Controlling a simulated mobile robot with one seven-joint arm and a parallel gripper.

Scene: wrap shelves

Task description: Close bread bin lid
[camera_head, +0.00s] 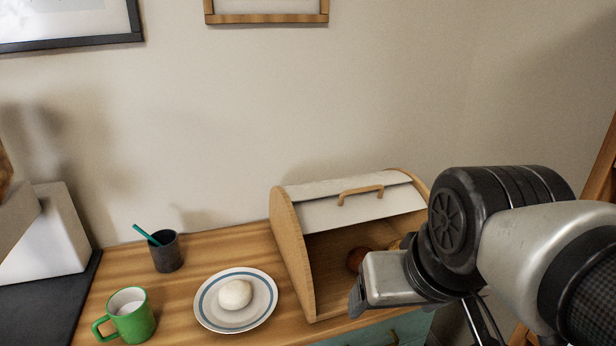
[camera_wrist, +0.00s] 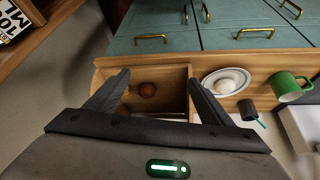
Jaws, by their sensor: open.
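The wooden bread bin (camera_head: 285,240) stands on the counter against the wall, and it also shows in the wrist view (camera_wrist: 165,73). Its white lid (camera_head: 340,206) is rolled up to the top, leaving the front open. A round brown item (camera_head: 357,259) lies inside and shows in the wrist view (camera_wrist: 147,90). My gripper (camera_head: 360,300) is in front of the bin's opening, below the handle and apart from it. In the wrist view its two fingers (camera_wrist: 165,92) are spread wide with nothing held between them.
A plate with a white round item (camera_head: 235,295) stands left of the bin. A green mug (camera_head: 130,316) and a dark cup with a teal stick (camera_head: 166,252) stand farther left. Teal drawers with brass handles (camera_wrist: 255,33) are below the counter. The wall is close behind the bin.

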